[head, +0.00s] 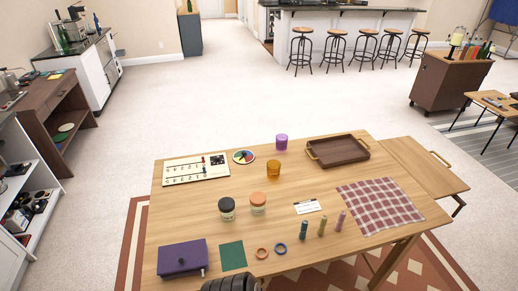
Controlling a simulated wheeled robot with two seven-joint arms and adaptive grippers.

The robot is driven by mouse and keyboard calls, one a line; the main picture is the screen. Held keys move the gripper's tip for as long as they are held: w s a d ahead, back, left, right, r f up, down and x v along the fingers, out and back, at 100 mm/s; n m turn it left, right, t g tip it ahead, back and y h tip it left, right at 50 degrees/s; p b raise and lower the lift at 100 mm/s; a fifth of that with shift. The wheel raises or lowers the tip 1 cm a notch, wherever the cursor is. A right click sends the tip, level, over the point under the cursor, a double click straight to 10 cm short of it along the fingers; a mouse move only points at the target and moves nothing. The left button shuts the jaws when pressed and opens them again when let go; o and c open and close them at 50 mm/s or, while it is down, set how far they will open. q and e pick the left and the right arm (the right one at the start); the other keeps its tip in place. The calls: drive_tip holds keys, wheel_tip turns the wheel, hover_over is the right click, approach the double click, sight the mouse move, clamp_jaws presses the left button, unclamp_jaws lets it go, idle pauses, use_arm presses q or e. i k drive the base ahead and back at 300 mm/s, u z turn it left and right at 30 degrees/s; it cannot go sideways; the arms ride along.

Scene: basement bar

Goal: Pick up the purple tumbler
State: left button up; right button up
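The purple tumbler (281,142) stands upright near the far edge of the wooden table (330,255), left of the brown tray. It is small and looks translucent. An amber tumbler (273,169) stands nearer to me, slightly left of it. Neither of my grippers can be made out. A dark ribbed shape cuts into the bottom edge of the view; I cannot tell which part it is. Nothing hides the purple tumbler.
A wooden tray (338,151) lies right of the tumbler; a colored disc (243,157) and game board (196,168) lie left. Two jars (227,208) (258,203), a purple box (182,258) and a checkered cloth (380,205) are nearer. Bare wood surrounds the tumbler.

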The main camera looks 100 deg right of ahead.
sight(282, 139)
drive_tip(key=i, duration=2.2)
drive_tip(key=z, duration=2.45)
drive_tip(key=i, duration=2.2)
drive_tip(key=z, duration=0.45)
drive_tip(key=i, duration=2.15)
drive_tip(key=z, duration=1)
drive_tip(key=i, duration=0.25)
drive_tip(key=z, duration=0.2)
